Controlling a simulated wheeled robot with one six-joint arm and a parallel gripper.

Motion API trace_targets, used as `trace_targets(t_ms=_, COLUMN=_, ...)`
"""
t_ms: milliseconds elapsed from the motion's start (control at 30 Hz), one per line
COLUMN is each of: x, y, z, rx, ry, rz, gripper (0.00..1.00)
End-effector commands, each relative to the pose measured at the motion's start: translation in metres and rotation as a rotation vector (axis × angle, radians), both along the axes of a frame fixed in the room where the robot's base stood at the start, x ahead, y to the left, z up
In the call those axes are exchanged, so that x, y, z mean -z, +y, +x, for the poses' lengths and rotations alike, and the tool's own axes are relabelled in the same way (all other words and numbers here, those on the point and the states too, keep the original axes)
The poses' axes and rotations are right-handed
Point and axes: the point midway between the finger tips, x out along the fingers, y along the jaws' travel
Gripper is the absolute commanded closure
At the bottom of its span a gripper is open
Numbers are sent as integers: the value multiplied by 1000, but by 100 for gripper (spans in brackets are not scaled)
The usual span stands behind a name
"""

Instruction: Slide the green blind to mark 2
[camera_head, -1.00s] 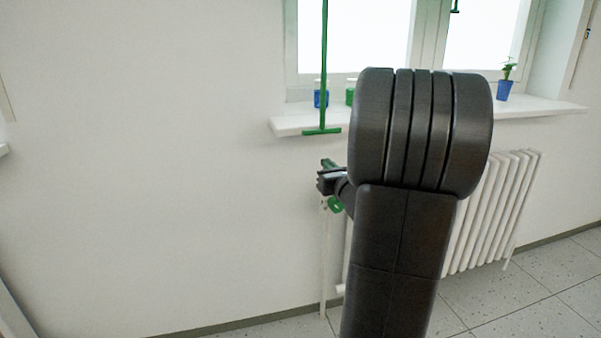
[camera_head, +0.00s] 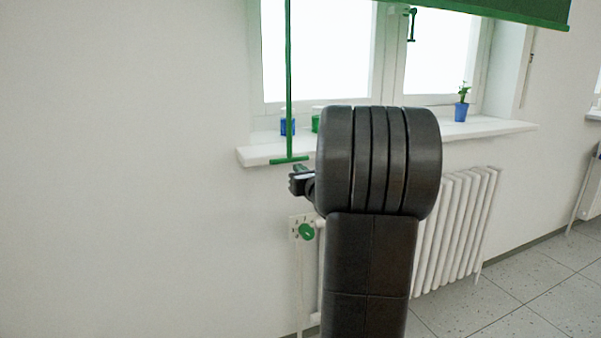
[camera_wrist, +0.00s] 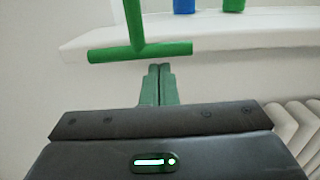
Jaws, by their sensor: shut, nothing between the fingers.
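The green blind (camera_head: 505,8) hangs across the top right of the head view; only its lower part shows. A thin green rod (camera_head: 289,80) with a T-shaped crossbar (camera_head: 290,160) hangs at the left of the window; the crossbar (camera_wrist: 105,55) also shows in the wrist view. My gripper (camera_wrist: 160,68) is shut and empty, its green fingertips just below the crossbar's right half in the picture. In the head view my gripper (camera_head: 299,170) is partly hidden by my arm. No numbered mark for the blind can be read.
The white windowsill (camera_head: 262,155) juts out behind the rod and holds a blue pot with a plant (camera_head: 461,108) and blue and green cups (camera_head: 287,126). A white radiator (camera_head: 460,225) and a plate with a green knob (camera_head: 307,231) are below. Bare wall lies left.

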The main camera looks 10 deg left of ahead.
Motion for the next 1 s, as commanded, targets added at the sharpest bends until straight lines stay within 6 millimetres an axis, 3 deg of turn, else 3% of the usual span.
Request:
trace_targets(t_ms=700, x=-116, y=0, z=0, rx=-1, ry=-4, rz=1, gripper=100)
trace_targets(t_ms=1000, x=-144, y=0, z=0, rx=-1, ry=-3, rz=2, gripper=100)
